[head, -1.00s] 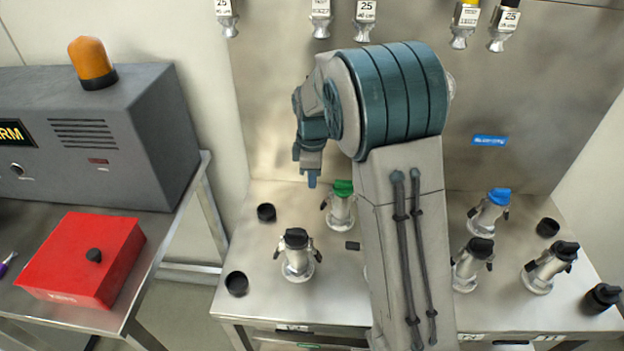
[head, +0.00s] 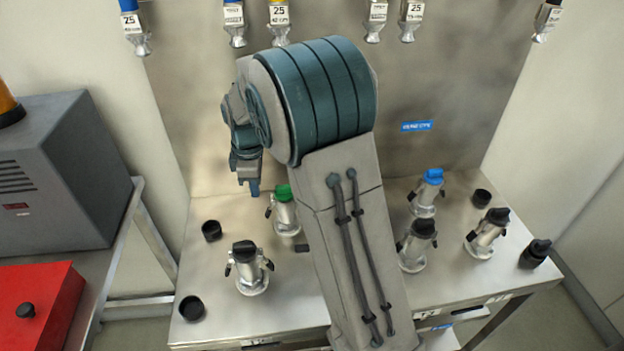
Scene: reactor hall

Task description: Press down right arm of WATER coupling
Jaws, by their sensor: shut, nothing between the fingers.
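Several silver couplings with small side arms stand on the steel bench (head: 215,285). One has a green cap (head: 283,192), one a blue cap (head: 433,176), and others have black caps, including one at front left (head: 245,250). I cannot read which is WATER; the labels on the bench edge are too small. My gripper (head: 254,188) is shut and empty, pointing down just left of the green-capped coupling. It appears apart from that coupling's left arm, though depth is hard to judge. My arm hides the middle of the bench.
Loose black caps lie on the bench, at left (head: 211,231) and front left (head: 192,308). Hose ends with tags (head: 279,18) hang above the back panel. A grey console (head: 60,180) and red box (head: 38,305) stand on the left table.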

